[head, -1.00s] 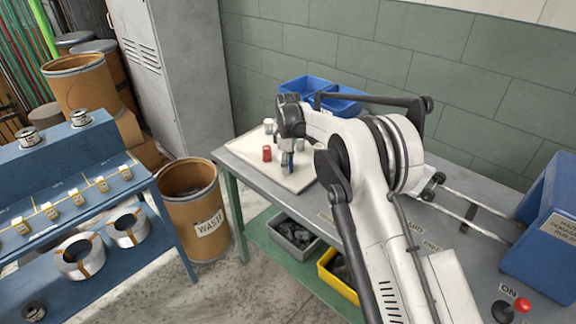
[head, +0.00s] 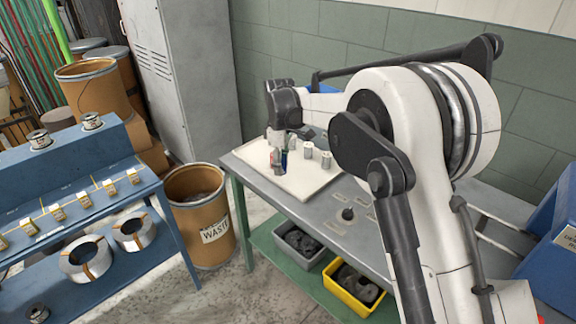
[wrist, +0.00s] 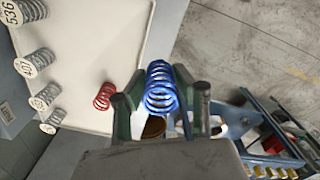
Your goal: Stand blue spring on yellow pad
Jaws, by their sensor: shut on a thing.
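The blue spring (wrist: 162,87) is between the two fingers of my gripper (wrist: 160,100), which is shut on it. In the head view my gripper (head: 281,160) points down over the cream board (head: 312,190), with a bit of the blue spring (head: 284,161) showing at its fingers. I cannot tell whether the spring touches the board. The red spring (wrist: 103,97) stands beside the gripper, to its left in the wrist view. In the head view it is mostly hidden behind the fingers. I cannot make out the yellow pad in either view.
Several grey springs with tagged tops (wrist: 36,58) stand on the board. A waste drum (head: 200,205) is left of the bench. A grey bin (head: 300,243) and a yellow bin (head: 350,285) sit on the shelf below.

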